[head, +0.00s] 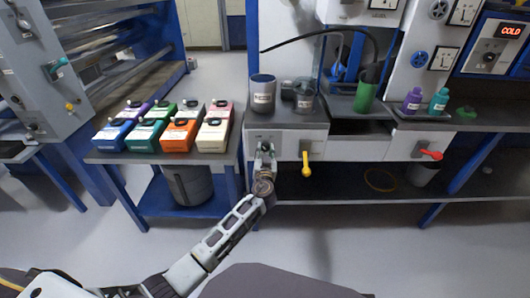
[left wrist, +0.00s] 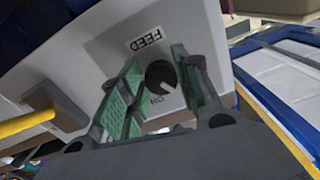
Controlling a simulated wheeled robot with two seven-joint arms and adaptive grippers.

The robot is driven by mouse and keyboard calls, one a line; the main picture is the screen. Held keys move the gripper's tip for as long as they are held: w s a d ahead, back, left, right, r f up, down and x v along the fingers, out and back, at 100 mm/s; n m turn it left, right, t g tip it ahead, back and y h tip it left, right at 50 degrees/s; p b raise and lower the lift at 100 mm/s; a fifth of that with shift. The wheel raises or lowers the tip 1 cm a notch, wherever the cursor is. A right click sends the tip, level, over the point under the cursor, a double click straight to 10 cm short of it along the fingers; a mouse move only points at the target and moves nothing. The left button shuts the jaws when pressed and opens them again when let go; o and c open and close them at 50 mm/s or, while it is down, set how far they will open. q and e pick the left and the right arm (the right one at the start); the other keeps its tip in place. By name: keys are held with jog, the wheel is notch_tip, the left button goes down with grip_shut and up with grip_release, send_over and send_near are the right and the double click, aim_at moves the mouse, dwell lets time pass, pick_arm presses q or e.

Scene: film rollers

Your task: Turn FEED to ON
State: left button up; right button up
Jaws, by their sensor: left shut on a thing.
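The FEED knob (left wrist: 160,74) is a small black round dial on a light grey front panel (left wrist: 85,60). Its FEED label (left wrist: 146,39) appears upside down in the left wrist view. In the head view my left gripper (head: 266,152) is at the panel under the grey cup, hiding most of the knob. My right gripper is not in view.
A yellow-handled valve (head: 306,165) is just right of my gripper, and a red-handled one (head: 430,154) is farther right. A grey cup (head: 262,94) stands on the counter above. Several coloured boxes (head: 181,135) sit on the left table. The floor in front is clear.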

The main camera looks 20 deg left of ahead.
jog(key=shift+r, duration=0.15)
pick_arm(q)
jog(key=shift+m, duration=1.4)
jog(key=m, duration=0.2)
jog(key=shift+a+r+m, duration=0.1)
jog(key=shift+m, duration=0.3)
jog(key=m, duration=0.3)
jog(key=shift+r+m, duration=0.1)
jog(key=shift+m, duration=0.2)
jog(key=shift+m+p, duration=0.5)
jog(key=shift+m, duration=0.6)
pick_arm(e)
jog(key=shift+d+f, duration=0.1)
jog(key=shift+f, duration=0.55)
pick_arm(q)
jog(key=shift+m, duration=0.4)
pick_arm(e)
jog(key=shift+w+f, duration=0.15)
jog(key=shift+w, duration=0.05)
